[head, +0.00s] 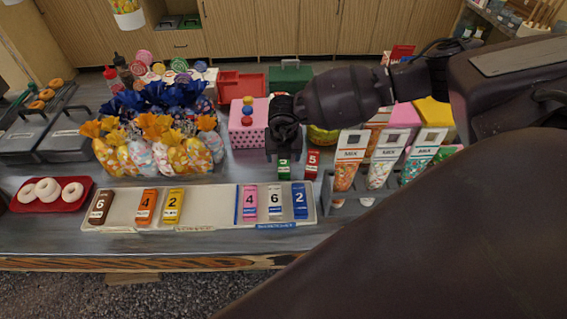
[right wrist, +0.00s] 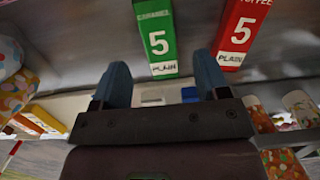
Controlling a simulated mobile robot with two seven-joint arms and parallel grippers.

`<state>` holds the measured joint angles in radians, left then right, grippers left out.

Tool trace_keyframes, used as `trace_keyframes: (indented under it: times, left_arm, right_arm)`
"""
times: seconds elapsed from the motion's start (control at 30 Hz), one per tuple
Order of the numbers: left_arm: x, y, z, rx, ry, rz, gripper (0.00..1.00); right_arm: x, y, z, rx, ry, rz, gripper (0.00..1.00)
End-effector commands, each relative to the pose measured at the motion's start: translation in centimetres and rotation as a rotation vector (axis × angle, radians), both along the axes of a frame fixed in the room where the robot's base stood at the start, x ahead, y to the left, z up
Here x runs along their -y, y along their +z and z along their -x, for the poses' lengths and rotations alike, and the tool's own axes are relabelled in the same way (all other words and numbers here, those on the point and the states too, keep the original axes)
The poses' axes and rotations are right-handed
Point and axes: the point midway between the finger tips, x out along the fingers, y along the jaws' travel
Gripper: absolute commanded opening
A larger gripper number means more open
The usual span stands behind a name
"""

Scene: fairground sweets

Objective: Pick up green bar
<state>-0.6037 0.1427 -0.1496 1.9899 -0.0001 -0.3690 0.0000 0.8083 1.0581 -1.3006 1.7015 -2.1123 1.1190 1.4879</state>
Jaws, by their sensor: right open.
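The green bar (head: 284,169), marked 5 and "plain" in the right wrist view (right wrist: 156,38), lies on the counter behind the long tray, just left of a red bar (head: 312,163). The red bar also shows in the right wrist view (right wrist: 240,32). My right gripper (head: 283,153) hangs over the far part of the green bar and hides it in the head view. In the right wrist view its two blue fingers (right wrist: 163,78) are apart, with nothing between the tips; the green bar lies beyond them, roughly centred. My left gripper is not in view.
A long pale tray (head: 212,217) at the front holds several coloured numbered bars. Wrapped sweets (head: 158,155) stand left, a pink box (head: 245,135) behind. A rack with tall printed cones (head: 348,160) stands close on the right. A red tray (head: 80,190) holds white donuts.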

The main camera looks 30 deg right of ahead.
Motion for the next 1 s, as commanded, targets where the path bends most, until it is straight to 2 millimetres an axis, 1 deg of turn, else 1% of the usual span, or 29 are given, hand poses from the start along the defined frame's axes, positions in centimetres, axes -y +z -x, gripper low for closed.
trace_keyframes:
  times: [0.2, 0.3, 0.57, 0.67, 0.93, 1.0]
  left_arm:
    - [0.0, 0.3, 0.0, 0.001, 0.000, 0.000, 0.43]
    - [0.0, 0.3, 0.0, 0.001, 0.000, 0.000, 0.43]
    - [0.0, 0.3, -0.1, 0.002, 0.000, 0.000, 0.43]
    - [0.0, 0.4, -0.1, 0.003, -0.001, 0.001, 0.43]
    - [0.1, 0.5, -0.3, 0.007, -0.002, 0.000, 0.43]
    - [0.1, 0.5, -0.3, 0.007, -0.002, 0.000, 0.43]
  right_arm:
    - [0.4, -2.8, -0.6, -0.001, 0.000, 0.000, 0.68]
    - [0.5, -3.5, -0.7, -0.001, 0.000, 0.000, 0.68]
    - [0.6, -3.8, -0.7, -0.001, 0.000, 0.001, 0.68]
    - [0.6, -3.8, -0.7, -0.001, 0.000, 0.001, 0.56]
    - [0.6, -3.8, -0.7, -0.001, 0.000, 0.001, 0.14]
    - [0.6, -3.8, -0.7, -0.001, 0.000, 0.001, 0.13]
